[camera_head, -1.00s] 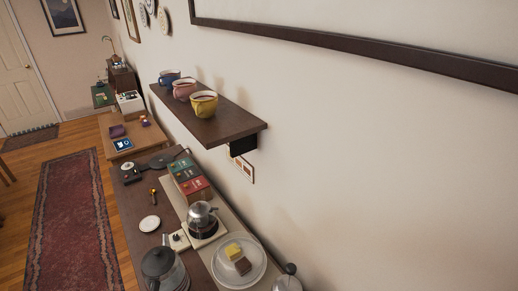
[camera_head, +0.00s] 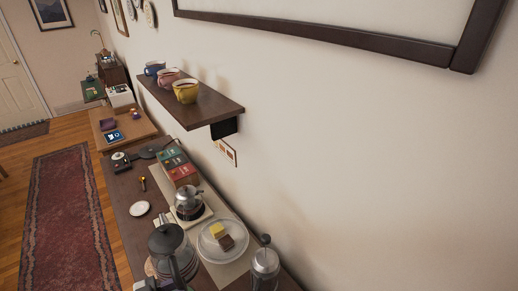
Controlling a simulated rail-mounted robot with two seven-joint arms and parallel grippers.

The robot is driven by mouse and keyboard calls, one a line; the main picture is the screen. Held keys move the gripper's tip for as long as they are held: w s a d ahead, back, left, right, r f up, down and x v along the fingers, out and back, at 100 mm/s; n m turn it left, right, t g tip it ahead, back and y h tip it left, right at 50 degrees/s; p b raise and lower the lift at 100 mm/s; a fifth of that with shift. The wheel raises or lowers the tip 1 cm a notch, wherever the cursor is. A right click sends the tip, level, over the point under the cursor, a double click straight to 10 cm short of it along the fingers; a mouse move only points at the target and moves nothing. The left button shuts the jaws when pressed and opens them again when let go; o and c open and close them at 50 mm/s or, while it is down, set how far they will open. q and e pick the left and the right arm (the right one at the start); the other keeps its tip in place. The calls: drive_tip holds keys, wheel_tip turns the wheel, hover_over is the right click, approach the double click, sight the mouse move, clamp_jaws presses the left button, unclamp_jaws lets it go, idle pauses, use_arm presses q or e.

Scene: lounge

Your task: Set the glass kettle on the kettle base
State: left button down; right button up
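A glass kettle (camera_head: 166,243) with a black lid and dark handle stands at the near left of the dark sideboard, its lower part cut by the bottom edge of the picture. A smaller glass pot (camera_head: 187,201) with a metal lid stands behind it on a pale square stand. A flat black round piece (camera_head: 147,152) with a cord lies at the far end of the sideboard and looks like the kettle base; I cannot be sure. A small dark piece at the bottom edge is too cut off to identify.
A glass plate (camera_head: 205,252) with yellow and brown blocks and a French press (camera_head: 264,268) stand on the right. Tea boxes (camera_head: 181,170) stand behind the pot. A white disc (camera_head: 140,208) lies at the left. A wall shelf (camera_head: 205,108) holding cups overhangs the far part.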

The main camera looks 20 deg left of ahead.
use_arm(q)
drive_tip(key=w+d+r+n+t+y, duration=0.3)
drive_tip(key=w+d+r+n+y, duration=0.4)
drive_tip(key=w+d+r+y, duration=0.4)
wheel_tip(320, 180, up, 4)
drive_tip(key=shift+w+d+t, duration=0.3)
drive_tip(key=shift+d+t, duration=0.1)
drive_tip(key=shift+d, duration=0.75)
wheel_tip(320, 180, up, 19)
drive_tip(key=p, duration=1.9)
drive_tip(key=shift+r+n, duration=0.15)
drive_tip(key=shift+n, duration=0.15)
